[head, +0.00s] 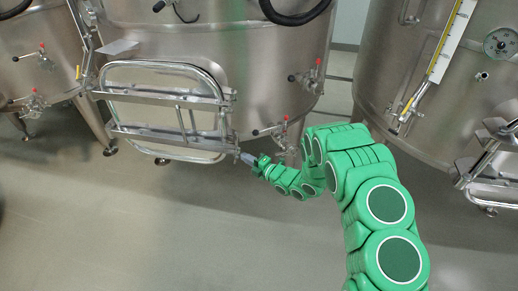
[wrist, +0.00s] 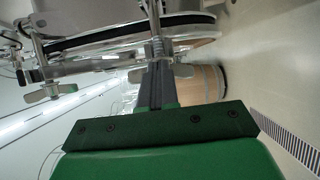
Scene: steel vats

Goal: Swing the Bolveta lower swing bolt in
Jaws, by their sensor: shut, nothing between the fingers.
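The steel vat (head: 270,60) in the middle carries a rounded door (head: 150,82) with two horizontal clamp bars. The lower swing bolt (head: 234,141) is at the right end of the lower bar, small and partly hidden by my gripper (head: 243,156). In the wrist view the lower swing bolt (wrist: 156,38) is a threaded rod with a wing nut, beside the door rim. My gripper (wrist: 157,70) is shut and empty, its fingertips at the wing nut; I cannot tell whether they touch. I cannot tell whether the bolt is seated in its bar.
The upper swing bolt (wrist: 42,88) shows at left in the wrist view. A red-handled valve (head: 280,130) sits right of the door, close to my forearm. Other vats stand at left (head: 40,50) and right (head: 440,130). The grey floor (head: 140,230) in front is clear.

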